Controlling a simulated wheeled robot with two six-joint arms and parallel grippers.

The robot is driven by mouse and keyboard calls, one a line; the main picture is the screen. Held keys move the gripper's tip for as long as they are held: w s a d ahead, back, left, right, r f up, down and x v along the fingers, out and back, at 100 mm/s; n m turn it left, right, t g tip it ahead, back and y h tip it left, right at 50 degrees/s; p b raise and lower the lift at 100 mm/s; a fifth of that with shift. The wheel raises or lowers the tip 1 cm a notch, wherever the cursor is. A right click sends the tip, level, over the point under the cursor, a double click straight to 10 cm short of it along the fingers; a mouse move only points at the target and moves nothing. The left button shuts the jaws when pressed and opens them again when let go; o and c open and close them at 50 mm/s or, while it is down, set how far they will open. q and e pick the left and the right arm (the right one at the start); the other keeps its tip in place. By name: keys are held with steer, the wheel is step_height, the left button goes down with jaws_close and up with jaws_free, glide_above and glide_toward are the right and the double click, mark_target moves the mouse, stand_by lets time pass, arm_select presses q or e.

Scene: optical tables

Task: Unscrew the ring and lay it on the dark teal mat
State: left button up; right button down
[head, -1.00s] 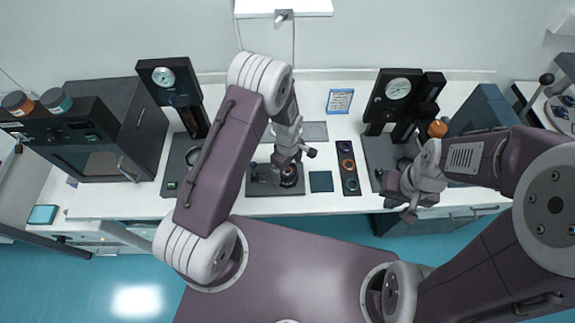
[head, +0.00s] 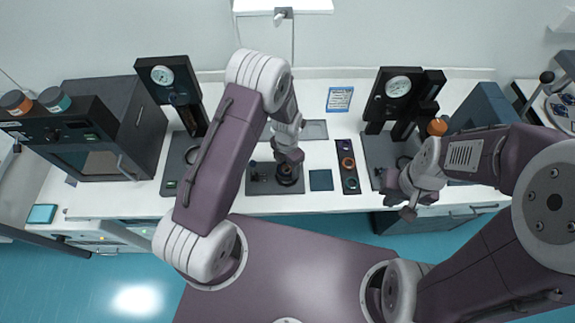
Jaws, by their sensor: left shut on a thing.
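My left gripper (head: 287,164) points down at a dark round holder (head: 288,180) on a dark base plate (head: 262,188). It is shut on the ring at the top of this holder; the jaws hide most of the ring. The dark teal mat (head: 321,180) is a small bare square lying just right of the base plate. My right gripper (head: 403,203) is over the front of the table at the right, apart from everything; its jaws look spread and empty.
A dark strip with several coloured rings (head: 347,166) lies right of the mat. Gauge stands rise at left (head: 172,85) and right (head: 399,95). A dark cabinet (head: 100,130) fills the table's left end. A blue-framed card (head: 340,100) is at the back.

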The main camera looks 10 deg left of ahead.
arm_select(q)
steer(key=shift+s+n, duration=0.15)
steer(key=shift+n, duration=0.25)
steer(key=o, duration=1.2)
steer(key=shift+c, duration=0.2)
steer(key=shift+o, duration=1.3)
steer(key=shift+c, duration=0.9)
